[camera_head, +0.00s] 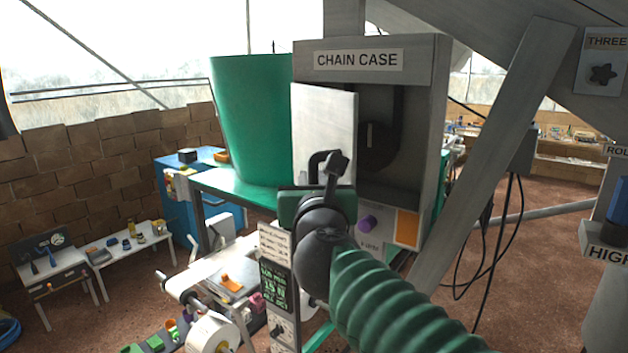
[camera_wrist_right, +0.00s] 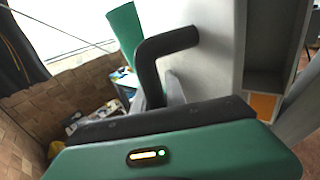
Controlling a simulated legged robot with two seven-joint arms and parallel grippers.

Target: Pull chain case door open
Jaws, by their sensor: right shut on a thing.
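The chain case (camera_head: 425,130) is a grey metal box with a "CHAIN CASE" label across its top. Its pale grey door (camera_head: 318,118) stands swung out toward the left, and the dark inside shows to its right. The door also fills the middle of the right wrist view (camera_wrist_right: 212,75). A black bent handle (camera_wrist_right: 160,55) sticks out from the door. My right gripper (camera_head: 330,172) is at the handle on the door's lower part, shut on it; the fingertips are largely hidden by the green gripper body. My left gripper is not in view.
A slanted grey beam (camera_head: 490,150) crosses right of the case, with black cables hanging beside it. A green bin (camera_head: 245,120) stands behind the door at left. Below are a screen panel (camera_head: 275,285) and a paper roll (camera_head: 212,335). Brown floor lies open at right.

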